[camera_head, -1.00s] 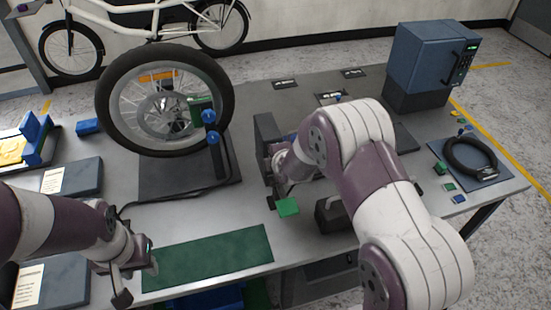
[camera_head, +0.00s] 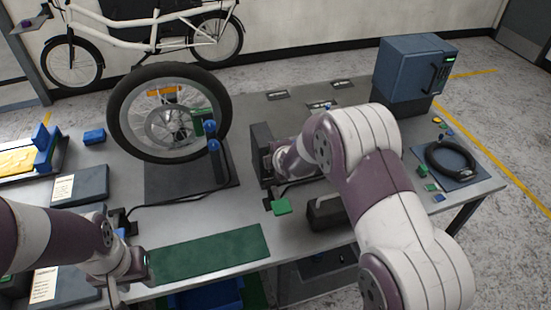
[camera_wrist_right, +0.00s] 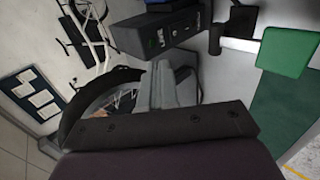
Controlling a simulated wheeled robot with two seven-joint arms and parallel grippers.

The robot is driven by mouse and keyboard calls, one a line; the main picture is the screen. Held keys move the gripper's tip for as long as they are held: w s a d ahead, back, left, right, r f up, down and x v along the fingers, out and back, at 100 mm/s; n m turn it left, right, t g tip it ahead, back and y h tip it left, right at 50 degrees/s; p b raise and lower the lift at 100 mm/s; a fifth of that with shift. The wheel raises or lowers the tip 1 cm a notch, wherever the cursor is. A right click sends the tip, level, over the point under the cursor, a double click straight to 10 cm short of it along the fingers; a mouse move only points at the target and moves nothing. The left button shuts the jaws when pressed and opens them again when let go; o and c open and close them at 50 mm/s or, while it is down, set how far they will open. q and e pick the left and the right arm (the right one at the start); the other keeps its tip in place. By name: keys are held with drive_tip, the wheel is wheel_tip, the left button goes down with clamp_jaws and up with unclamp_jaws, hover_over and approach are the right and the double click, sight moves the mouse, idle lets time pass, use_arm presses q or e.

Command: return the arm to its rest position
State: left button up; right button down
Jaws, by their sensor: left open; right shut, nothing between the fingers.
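My left arm comes in from the left of the head view. Its gripper (camera_head: 125,262) is open and empty beside the left end of the green mat (camera_head: 210,252). My right arm reaches over the right half of the workbench (camera_head: 335,195). Its hand in the head view is mostly hidden by the arm, close to a dark box-shaped device (camera_head: 263,150). In the right wrist view the right gripper's fingers (camera_wrist_right: 165,85) are together with nothing between them. A dark device with a green light (camera_wrist_right: 155,35) and the wheel (camera_wrist_right: 85,105) show beyond them.
The bicycle wheel (camera_head: 120,125) stands upright on the bench. A blue cabinet (camera_head: 408,70) stands at the back right. A black ring (camera_head: 430,165) lies on a mat at the right. A dark block with a handle (camera_head: 325,215) sits near my right arm.

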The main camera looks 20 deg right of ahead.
drive_tip(key=shift+s, duration=0.1)
drive_tip(key=s+f+m+g, duration=0.1)
drive_tip(key=s+m, duration=0.1)
drive_tip(key=s+f+m+g, duration=0.1)
drive_tip(key=s+f+m, duration=0.1)
drive_tip(key=m, duration=0.1)
drive_tip(key=shift+d+f, duration=0.1)
drive_tip(key=s+r+m+g, duration=0.3)
drive_tip(key=s+m, duration=0.3)
drive_tip(key=s, duration=0.6)
drive_tip(key=s+d+r+m+g, duration=0.1)
drive_tip(key=s+r+m+g, duration=0.2)
drive_tip(key=s+m, duration=0.4)
drive_tip(key=s, duration=0.5)
drive_tip(key=shift+r+h, duration=0.3)
